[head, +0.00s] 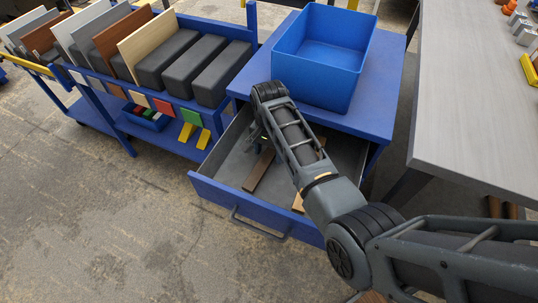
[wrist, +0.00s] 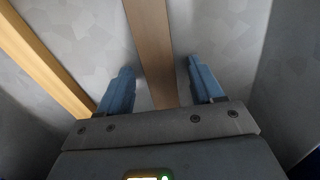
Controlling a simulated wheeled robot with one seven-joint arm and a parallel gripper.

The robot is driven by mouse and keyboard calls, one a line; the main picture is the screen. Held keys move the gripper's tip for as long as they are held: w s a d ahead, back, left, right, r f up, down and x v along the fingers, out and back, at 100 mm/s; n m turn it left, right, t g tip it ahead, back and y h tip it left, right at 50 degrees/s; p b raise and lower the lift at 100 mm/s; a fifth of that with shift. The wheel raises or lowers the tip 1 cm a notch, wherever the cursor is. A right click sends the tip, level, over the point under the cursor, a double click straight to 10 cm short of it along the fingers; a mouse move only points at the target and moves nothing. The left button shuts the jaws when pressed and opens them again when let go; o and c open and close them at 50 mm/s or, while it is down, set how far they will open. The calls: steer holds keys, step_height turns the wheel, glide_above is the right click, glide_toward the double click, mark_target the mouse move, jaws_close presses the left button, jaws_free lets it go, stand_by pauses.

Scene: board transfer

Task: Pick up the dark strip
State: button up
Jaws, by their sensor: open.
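The dark strip (head: 259,171) is a narrow brown board lying in the open drawer, left of my arm in the head view. In the wrist view the dark strip (wrist: 150,35) runs between the two blue fingers of my gripper (wrist: 160,68). The fingers are apart, with a gap on each side of the strip. The strip's near end is hidden behind the gripper body. In the head view my forearm mostly hides the gripper.
A lighter wooden strip (wrist: 42,58) lies left of the fingers in the wrist view. The drawer (head: 232,187) has raised walls. A blue bin (head: 307,90) stands on the blue table above it. A board rack (head: 150,92) stands left; a grey worktop (head: 470,100) is right.

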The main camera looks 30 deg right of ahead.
steer(key=c, duration=1.2)
